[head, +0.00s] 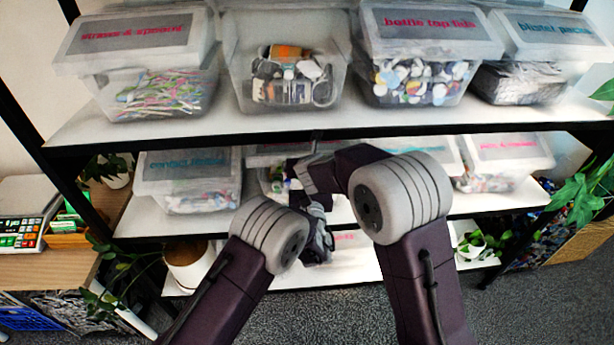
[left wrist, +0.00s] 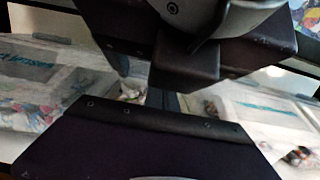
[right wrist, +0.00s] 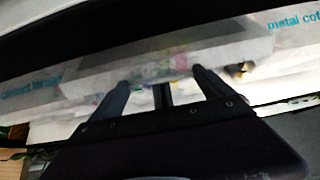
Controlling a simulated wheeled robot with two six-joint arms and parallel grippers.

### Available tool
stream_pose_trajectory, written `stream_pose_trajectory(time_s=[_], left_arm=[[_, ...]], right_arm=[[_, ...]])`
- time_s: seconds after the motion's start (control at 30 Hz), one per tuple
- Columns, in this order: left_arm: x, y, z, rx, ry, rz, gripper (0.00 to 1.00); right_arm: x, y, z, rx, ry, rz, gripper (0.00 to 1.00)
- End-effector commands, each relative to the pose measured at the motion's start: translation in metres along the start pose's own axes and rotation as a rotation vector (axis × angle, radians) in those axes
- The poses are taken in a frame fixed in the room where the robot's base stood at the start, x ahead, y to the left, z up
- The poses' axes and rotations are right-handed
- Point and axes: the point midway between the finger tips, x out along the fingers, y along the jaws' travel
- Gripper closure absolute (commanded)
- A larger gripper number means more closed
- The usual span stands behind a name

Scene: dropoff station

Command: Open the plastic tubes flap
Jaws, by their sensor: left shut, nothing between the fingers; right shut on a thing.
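A clear bin with a whitish lid flap (head: 268,158) stands in the middle of the lower shelf. My arms hide most of it, and its label is not readable. The bin also shows blurred in the right wrist view (right wrist: 180,62). My right gripper (head: 304,170) is at this bin's front, its two fingers (right wrist: 165,88) apart around a thin part that looks like the flap's edge; the contact itself is hidden. My left gripper (head: 322,243) is shut and empty, below the right one. In the left wrist view its fingers (left wrist: 165,98) show under my right arm.
A contact lenses bin (head: 190,180) stands left of the middle bin, a pens bin (head: 508,155) at the right. Several labelled bins fill the upper shelf (head: 330,118), close above my right gripper. Plants (head: 185,262) flank the shelf; carpeted floor lies in front.

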Motion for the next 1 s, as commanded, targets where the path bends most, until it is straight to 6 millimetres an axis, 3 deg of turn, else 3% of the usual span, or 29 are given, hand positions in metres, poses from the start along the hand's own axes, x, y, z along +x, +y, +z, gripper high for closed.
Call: stream_pose_trajectory(time_s=[0.2,0.23,0.57,0.9,1.0], left_arm=[[0.001,0.0,0.001,-0.001,-0.003,0.001,1.0],[0.001,0.0,0.001,-0.001,-0.003,0.001,1.0],[0.001,0.0,0.001,-0.001,-0.002,0.002,1.0],[0.001,0.001,0.0,-0.001,-0.002,0.002,1.0],[0.001,0.0,0.0,-0.001,-0.002,0.002,1.0]], right_arm=[[0.0,0.0,0.0,0.0,0.0,0.0,0.82],[0.0,0.0,0.0,0.0,0.0,0.0,0.01],[-0.009,0.001,0.001,0.0,-0.001,0.002,0.0],[-0.091,0.001,0.001,0.001,-0.004,0.003,0.0],[-0.108,0.001,0.0,0.001,-0.002,0.002,0.0]])
